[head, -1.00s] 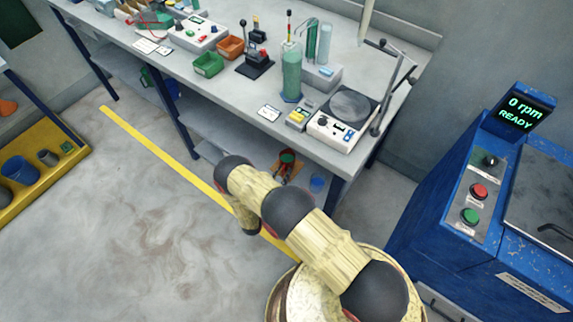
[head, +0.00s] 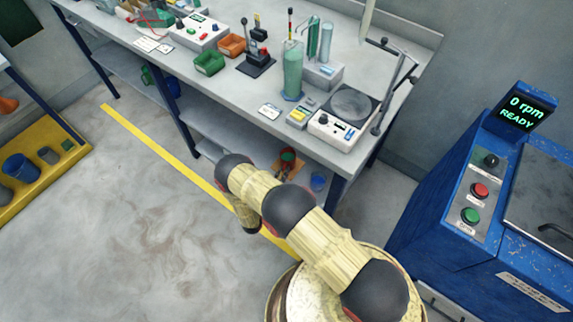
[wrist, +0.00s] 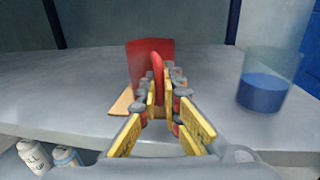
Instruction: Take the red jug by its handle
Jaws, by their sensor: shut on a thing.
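The red jug (wrist: 138,62) stands upright on a tan board (wrist: 122,103) on the grey shelf in the wrist view, with its red handle (wrist: 157,75) facing me. My gripper (wrist: 161,92) is shut on the handle, with one yellow and grey finger on each side of it. In the head view the jug (head: 288,156) shows small on the lower shelf under the bench, partly hidden.
A clear beaker with blue liquid (wrist: 264,92) stands to the right of the jug on the shelf (wrist: 60,80). White bottles (wrist: 35,155) are below the shelf edge at left. A blue bench leg (head: 335,192) stands near the beaker.

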